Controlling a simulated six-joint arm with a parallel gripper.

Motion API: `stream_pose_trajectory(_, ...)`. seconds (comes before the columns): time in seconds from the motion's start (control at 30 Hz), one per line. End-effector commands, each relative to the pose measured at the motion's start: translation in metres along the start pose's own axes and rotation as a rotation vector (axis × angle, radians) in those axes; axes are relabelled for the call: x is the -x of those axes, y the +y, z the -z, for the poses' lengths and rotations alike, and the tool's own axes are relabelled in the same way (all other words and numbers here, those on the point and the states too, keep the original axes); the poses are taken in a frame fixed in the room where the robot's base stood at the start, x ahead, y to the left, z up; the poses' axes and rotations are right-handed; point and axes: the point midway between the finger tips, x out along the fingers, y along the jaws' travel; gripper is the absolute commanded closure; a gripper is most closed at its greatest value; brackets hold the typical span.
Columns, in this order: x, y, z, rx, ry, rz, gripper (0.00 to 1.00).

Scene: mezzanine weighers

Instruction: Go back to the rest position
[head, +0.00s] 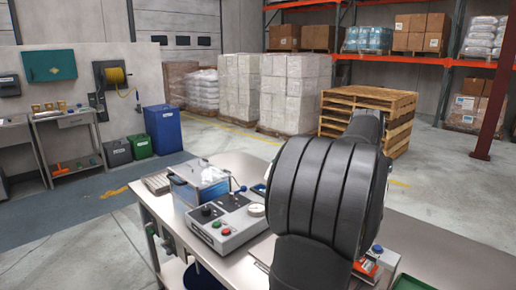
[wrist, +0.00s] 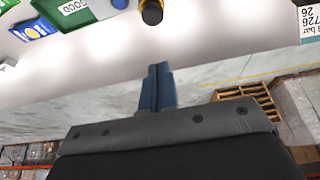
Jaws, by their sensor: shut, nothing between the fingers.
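My gripper (wrist: 157,88) shows in the wrist view as two blue fingers pressed together, with nothing between them. It is apart from the objects in that view. In the head view my arm fills the centre right and hides the gripper and part of the bench behind it. The bench (head: 425,245) is a pale metal-topped table; its top also shows bright across the upper part of the wrist view (wrist: 230,55).
A grey control box (head: 228,222) with buttons and a clear-lidded box (head: 200,185) stand on the bench left of my arm. In the wrist view, a green GOOD-labelled item (wrist: 72,10) and a dark cylinder with a yellow end (wrist: 152,12) lie ahead. Stacked pallets (head: 368,105) stand beyond.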

Motion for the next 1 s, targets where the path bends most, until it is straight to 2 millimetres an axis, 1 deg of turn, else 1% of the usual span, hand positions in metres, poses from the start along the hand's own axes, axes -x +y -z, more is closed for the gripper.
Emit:
stream_pose_trajectory(0.2, -0.032, 0.000, -0.014, 0.001, -0.003, -0.001, 1.00)
stream_pose_trajectory(0.3, -0.045, 0.000, -0.020, 0.001, -0.002, -0.001, 1.00)
stream_pose_trajectory(0.43, -0.057, 0.000, -0.025, 0.001, -0.002, -0.001, 1.00)
stream_pose_trajectory(0.67, -0.064, 0.000, -0.027, 0.000, 0.000, 0.000, 1.00)
stream_pose_trajectory(0.9, -0.063, 0.000, -0.027, 0.000, 0.001, 0.000, 1.00)
stream_pose_trajectory(1.0, -0.059, 0.000, -0.025, 0.000, 0.002, 0.001, 1.00)
